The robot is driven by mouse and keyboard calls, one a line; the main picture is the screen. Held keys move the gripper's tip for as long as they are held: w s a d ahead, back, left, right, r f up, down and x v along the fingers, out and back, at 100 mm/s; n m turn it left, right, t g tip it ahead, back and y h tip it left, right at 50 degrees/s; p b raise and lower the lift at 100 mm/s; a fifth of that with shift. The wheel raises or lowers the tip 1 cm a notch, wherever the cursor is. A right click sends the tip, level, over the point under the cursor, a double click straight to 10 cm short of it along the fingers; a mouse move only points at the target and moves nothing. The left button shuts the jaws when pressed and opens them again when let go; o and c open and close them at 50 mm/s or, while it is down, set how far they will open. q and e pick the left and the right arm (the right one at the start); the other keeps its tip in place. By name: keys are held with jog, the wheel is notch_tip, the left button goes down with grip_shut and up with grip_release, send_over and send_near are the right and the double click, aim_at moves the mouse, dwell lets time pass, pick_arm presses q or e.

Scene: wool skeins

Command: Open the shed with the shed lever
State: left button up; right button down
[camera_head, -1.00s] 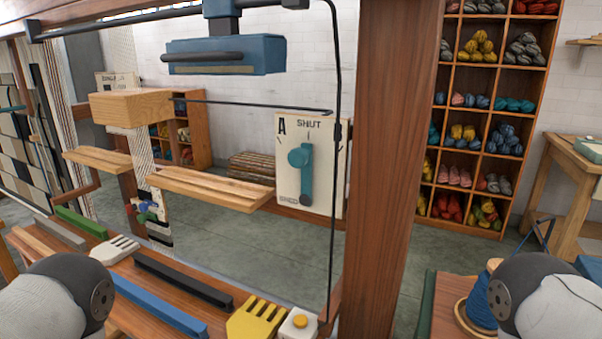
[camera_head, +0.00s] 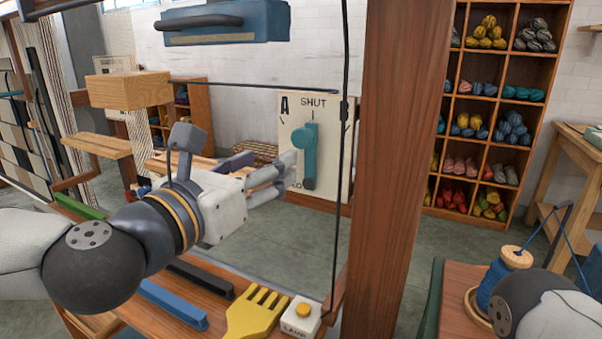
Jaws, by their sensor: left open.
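The shed lever (camera_head: 309,151) is teal with a round hub at the top and a dark knob at its lower end. It hangs nearly straight down on a cream plate (camera_head: 344,168) marked "A" and "SHUT". My left gripper (camera_head: 284,172) is raised in front of the loom, pointing right. Its open fingers reach to the left edge of the plate in the picture, just left of the lever. Nothing shows between them, and I cannot tell whether they touch the plate. My right arm shows only at the lower right edge; its gripper is out of view.
A yellow comb (camera_head: 256,313) and a small box with a yellow button (camera_head: 301,316) lie below. A blue spool (camera_head: 492,283) stands at right.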

aim_at(299, 140)
pick_arm(q)
jog(key=x, duration=1.2)
jog(key=shift+w+r, duration=0.1)
jog(key=shift+r, duration=0.1)
grip_shut()
